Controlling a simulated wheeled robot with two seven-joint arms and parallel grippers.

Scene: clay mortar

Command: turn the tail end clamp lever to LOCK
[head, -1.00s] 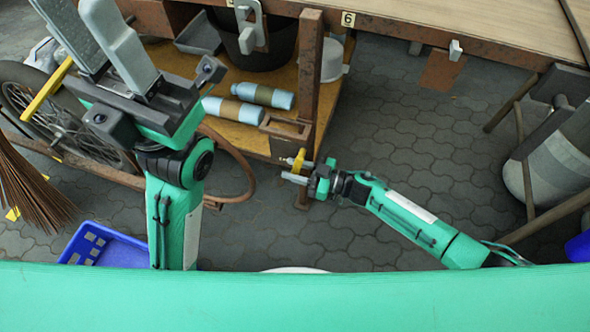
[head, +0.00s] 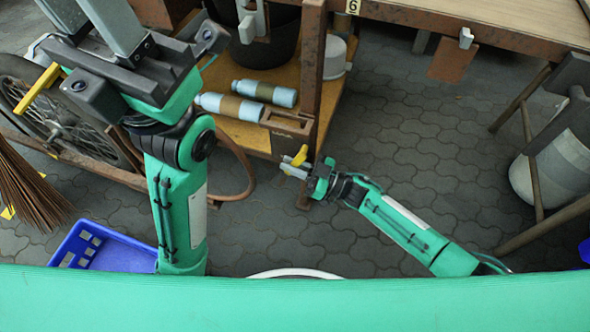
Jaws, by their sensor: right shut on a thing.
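A yellow lever (head: 300,155) sits low on the rusty post at the front right corner of the wooden shelf. My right gripper (head: 296,168) is at this lever, its grey fingers pointing left and shut on it. The lever slants slightly; its far side and any LOCK marking cannot be made out. My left gripper (head: 92,22) is large at the top left, its two long grey fingers apart with nothing visible between them; the fingertips are near or beyond the picture's edge.
The rusty post (head: 312,75) rises beside my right gripper. The shelf (head: 235,130) holds blue-grey cylinders (head: 265,92). A spoked wheel (head: 55,110), another yellow bar (head: 38,88) and a blue crate (head: 110,250) are at left. Grey paving (head: 420,150) lies open at right.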

